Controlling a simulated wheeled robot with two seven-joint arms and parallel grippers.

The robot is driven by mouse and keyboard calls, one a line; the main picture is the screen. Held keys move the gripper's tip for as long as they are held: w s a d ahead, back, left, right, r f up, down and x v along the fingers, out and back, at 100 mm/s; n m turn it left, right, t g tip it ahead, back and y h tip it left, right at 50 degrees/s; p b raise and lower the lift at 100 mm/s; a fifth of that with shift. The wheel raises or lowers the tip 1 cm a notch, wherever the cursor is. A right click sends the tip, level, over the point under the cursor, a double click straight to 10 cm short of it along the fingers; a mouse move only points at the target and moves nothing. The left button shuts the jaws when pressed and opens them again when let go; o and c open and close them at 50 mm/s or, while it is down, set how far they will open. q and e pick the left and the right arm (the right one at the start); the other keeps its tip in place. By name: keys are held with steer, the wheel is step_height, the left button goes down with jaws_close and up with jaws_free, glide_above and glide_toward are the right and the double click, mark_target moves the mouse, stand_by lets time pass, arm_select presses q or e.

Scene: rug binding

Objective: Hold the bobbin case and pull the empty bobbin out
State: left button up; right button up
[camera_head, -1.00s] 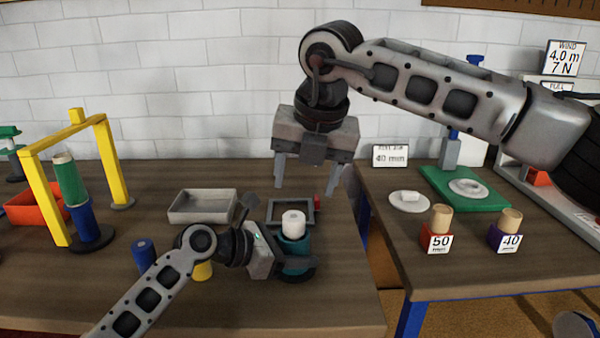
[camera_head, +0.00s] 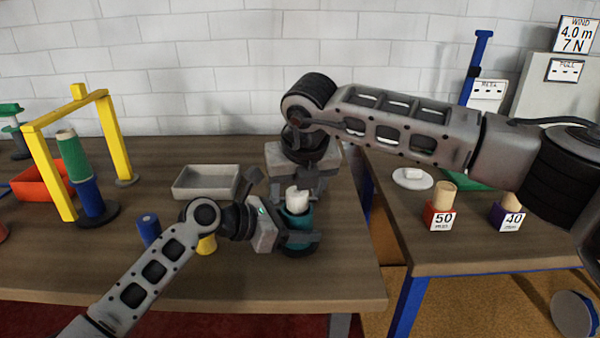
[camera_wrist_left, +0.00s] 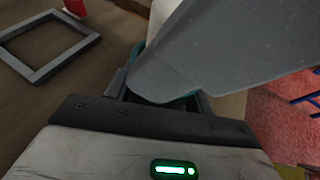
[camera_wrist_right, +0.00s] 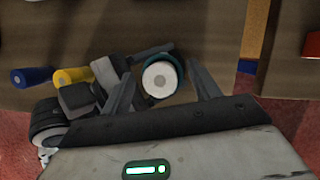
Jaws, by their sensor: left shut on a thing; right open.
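The bobbin case is a teal cylinder (camera_head: 298,222) near the front right of the left table. The white bobbin (camera_head: 297,202) stands up out of its top. My left gripper (camera_head: 294,241) is shut on the case from the left; in the left wrist view its finger hides most of the case. My right gripper (camera_head: 301,188) is open and points down over the bobbin. In the right wrist view the round white bobbin top (camera_wrist_right: 160,79) and the teal rim (camera_wrist_right: 179,75) show between the open fingers (camera_wrist_right: 162,86), with space on both sides.
A grey tray (camera_head: 206,182) stands behind my left gripper. Blue (camera_head: 148,229) and yellow (camera_head: 206,245) spools are close to my left wrist. A flat grey frame (camera_wrist_left: 38,74) lies near the case. A gap separates the right table (camera_head: 450,257).

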steer(key=shift+w+f, duration=0.15)
steer(key=shift+f, duration=0.3)
steer(key=c, duration=1.1)
steer(key=shift+r, duration=0.2)
steer(key=shift+r, duration=4.1)
arm_select(q)
steer(key=o, duration=1.2)
